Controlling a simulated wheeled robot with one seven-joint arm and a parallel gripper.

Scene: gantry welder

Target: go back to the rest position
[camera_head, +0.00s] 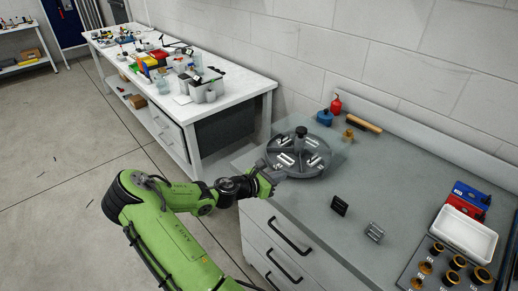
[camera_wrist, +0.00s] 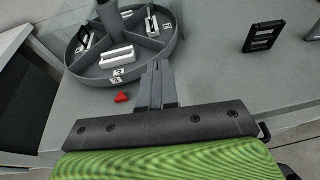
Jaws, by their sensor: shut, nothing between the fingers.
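My gripper (camera_wrist: 157,88) is shut and empty in the wrist view. It points at the grey worktop, beside a round grey tray with compartments (camera_wrist: 172,47). In the head view my green arm reaches to the left edge of the bench, and my gripper (camera_head: 275,174) is at the near left rim of the round tray (camera_head: 300,172). I cannot tell whether it touches the rim. White and metal parts lie in the tray's compartments, and a dark knob stands at its centre. A small red piece (camera_wrist: 122,97) lies on the worktop left of my fingertips.
A black slotted block (camera_head: 340,205) and a grey slotted block (camera_head: 375,232) stand on the worktop (camera_head: 330,240). A white tray (camera_head: 464,232), blue and red boxes and a rack of brown-topped rings are at the right.

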